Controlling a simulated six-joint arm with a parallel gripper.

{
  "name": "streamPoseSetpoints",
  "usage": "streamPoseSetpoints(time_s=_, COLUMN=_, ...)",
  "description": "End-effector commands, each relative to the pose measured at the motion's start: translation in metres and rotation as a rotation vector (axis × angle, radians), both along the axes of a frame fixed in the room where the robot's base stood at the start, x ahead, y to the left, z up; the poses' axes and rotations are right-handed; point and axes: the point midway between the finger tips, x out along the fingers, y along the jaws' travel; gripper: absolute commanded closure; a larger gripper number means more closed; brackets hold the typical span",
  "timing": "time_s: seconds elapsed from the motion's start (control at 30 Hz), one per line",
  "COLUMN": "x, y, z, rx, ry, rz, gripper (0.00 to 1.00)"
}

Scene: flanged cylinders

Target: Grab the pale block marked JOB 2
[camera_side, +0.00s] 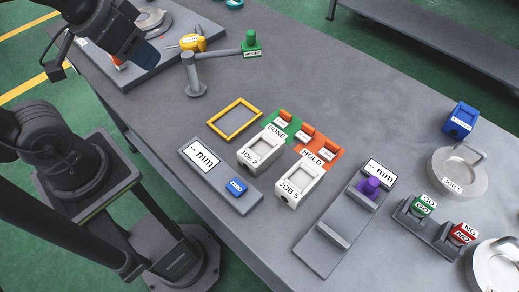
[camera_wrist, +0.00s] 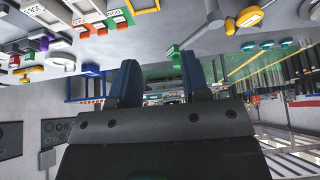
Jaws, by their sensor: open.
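The pale block marked JOB 2 (camera_side: 262,147) sits on the grey table near the middle of the side view, upright, its label facing the front. A similar pale block marked JOB 5 (camera_side: 300,182) stands to its right, apart from it. My gripper (camera_side: 150,57) is at the upper left of the side view, above the table's far left part and well away from both blocks. In the wrist view my gripper's two dark blue fingers (camera_wrist: 163,82) are apart with nothing between them. Labels at the top of the wrist view are too small to read surely.
Left of the blocks are a display plate (camera_side: 201,158) with a blue button (camera_side: 237,187) and a yellow frame (camera_side: 234,118). Behind are the green DONE area (camera_side: 284,124) and orange HOLD area (camera_side: 325,158). A grey stand with a green HEIGHT top (camera_side: 251,42) rises between my gripper and the blocks.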

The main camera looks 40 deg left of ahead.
Motion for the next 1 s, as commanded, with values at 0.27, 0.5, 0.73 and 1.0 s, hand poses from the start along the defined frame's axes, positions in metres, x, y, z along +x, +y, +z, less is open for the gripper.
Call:
streamPoseSetpoints(time_s=0.27, x=0.0000, y=0.0000, z=0.0000, rx=0.000, ry=0.000, rz=0.000, gripper=0.48)
streamPoseSetpoints(time_s=0.5, x=0.0000, y=0.0000, z=0.0000, rx=0.000, ry=0.000, rz=0.000, gripper=0.25)
streamPoseSetpoints(time_s=0.73, x=0.0000, y=0.0000, z=0.0000, rx=0.000, ry=0.000, rz=0.000, gripper=0.08)
streamPoseSetpoints(time_s=1.0, x=0.0058, y=-0.0043, z=0.0005, rx=-0.008, ry=0.021, rz=-0.004, gripper=0.08)
